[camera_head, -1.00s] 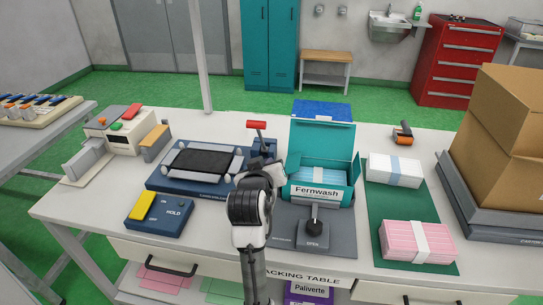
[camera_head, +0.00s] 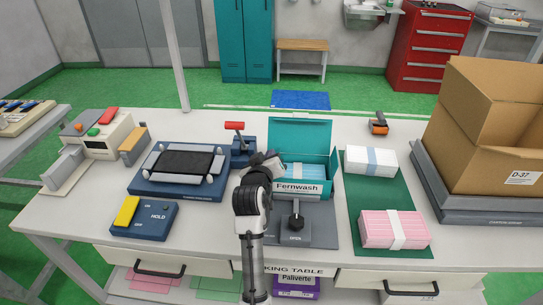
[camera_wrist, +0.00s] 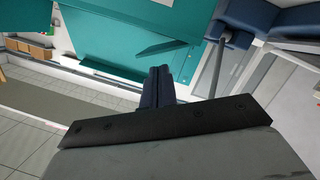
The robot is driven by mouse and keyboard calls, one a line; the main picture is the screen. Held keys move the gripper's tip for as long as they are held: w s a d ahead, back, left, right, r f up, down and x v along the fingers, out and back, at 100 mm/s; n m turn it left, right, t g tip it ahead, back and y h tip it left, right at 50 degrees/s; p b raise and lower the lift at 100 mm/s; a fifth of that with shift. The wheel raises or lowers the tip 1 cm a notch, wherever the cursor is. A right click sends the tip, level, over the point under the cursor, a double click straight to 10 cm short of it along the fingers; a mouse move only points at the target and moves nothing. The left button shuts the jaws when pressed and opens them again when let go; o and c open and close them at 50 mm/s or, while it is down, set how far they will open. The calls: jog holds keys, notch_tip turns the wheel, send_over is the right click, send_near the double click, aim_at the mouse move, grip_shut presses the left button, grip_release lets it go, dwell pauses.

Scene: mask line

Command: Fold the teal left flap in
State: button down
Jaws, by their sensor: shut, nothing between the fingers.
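The teal carton (camera_head: 325,172), labelled Fernwash, stands on a grey fixture at the middle of the table, its back lid (camera_head: 300,132) raised. Pale blue-and-white packs (camera_head: 304,171) show inside. My gripper (camera_wrist: 158,88) is shut and empty in the wrist view, its dark fingers together beneath a broad teal panel (camera_wrist: 120,25). In the head view my wrist covers the carton's left edge, so the left flap and my fingertips are hidden there. I cannot tell whether the fingers touch the teal.
A red-handled lever (camera_head: 235,127) stands close left of the carton. A black knob (camera_head: 296,222) rises in front. A green mat (camera_head: 375,210) with white and pink packs lies to the right. A blue block with a yellow switch (camera_head: 140,218) sits at left.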

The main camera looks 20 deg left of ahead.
jog(key=shift+d+f, duration=0.3)
jog(key=shift+f, duration=0.3)
jog(key=shift+w+d+f+m+y+b, duration=0.15)
jog(key=shift+d+m+y+b, duration=0.15)
jog(key=shift+m, duration=0.5)
jog(key=shift+w+d+f+m+g+b, duration=0.1)
jog(key=shift+d+f+m+g+b, duration=0.25)
jog(key=shift+m, duration=0.45)
jog(key=shift+d+f+m+y+b, duration=0.15)
jog(key=shift+f+m+y+b, duration=0.1)
jog(key=shift+m+y+b, duration=0.45)
